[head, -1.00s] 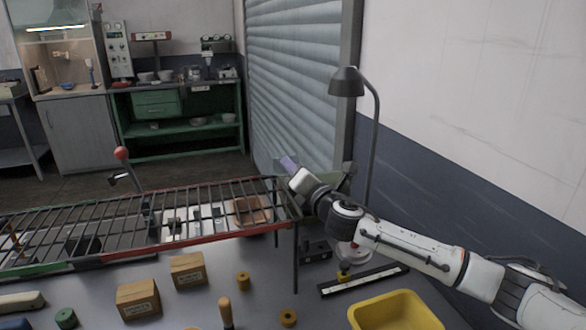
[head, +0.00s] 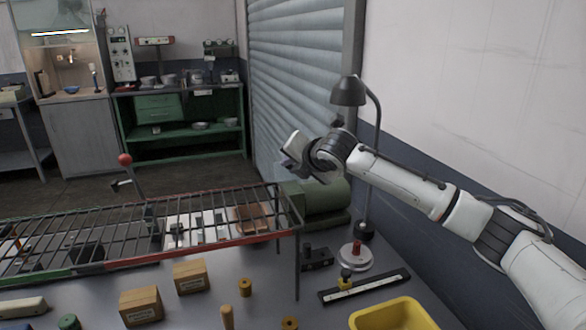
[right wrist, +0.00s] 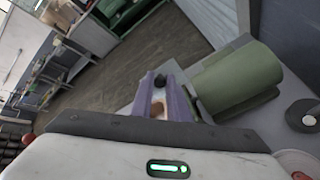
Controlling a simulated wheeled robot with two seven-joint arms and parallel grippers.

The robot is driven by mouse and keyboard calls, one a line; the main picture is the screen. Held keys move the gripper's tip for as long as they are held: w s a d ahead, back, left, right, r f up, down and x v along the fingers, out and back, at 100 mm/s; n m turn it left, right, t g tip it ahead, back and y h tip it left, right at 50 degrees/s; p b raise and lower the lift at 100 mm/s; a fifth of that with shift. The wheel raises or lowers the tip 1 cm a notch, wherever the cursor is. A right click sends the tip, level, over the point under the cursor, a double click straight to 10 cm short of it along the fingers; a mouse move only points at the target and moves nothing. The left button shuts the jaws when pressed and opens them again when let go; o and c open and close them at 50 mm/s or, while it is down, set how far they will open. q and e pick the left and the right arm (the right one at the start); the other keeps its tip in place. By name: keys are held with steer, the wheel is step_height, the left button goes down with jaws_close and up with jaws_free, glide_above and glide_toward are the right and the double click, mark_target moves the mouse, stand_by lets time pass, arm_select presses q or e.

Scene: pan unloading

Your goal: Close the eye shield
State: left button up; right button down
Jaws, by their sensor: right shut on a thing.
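My right gripper (head: 289,150) is raised above a green rounded machine (head: 322,196) at the back right of the bench. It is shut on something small. In the right wrist view, a dark knob (right wrist: 160,80) shows between its purple-edged fingers, with a brown bit nearer the palm. A faint, pale, see-through patch beside the gripper in the head view may be the eye shield; its outline and angle are not clear. I cannot tell whether the knob belongs to it. The green machine also shows in the right wrist view (right wrist: 235,78), right of the fingers. My left gripper is not in view.
A wire rack (head: 130,228) stands over the bench on the left. A desk lamp (head: 349,92) rises just behind my right arm. A yellow bin (head: 394,316), cardboard boxes (head: 141,306) and a round stand (head: 355,258) occupy the front. A roller shutter (head: 295,80) is behind.

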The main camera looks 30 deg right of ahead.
steer(key=shift+w+d+r+g, duration=0.1)
steer(key=shift+w+r+g, duration=0.1)
steer(key=shift+w+g, duration=0.15)
stand_by(0.4)
steer(key=c, duration=1.7)
jaws_free()
steer(key=b+v, duration=0.1)
steer(key=v, duration=0.9)
steer(key=shift+s+d+r, duration=0.1)
steer(key=shift+r, duration=0.05)
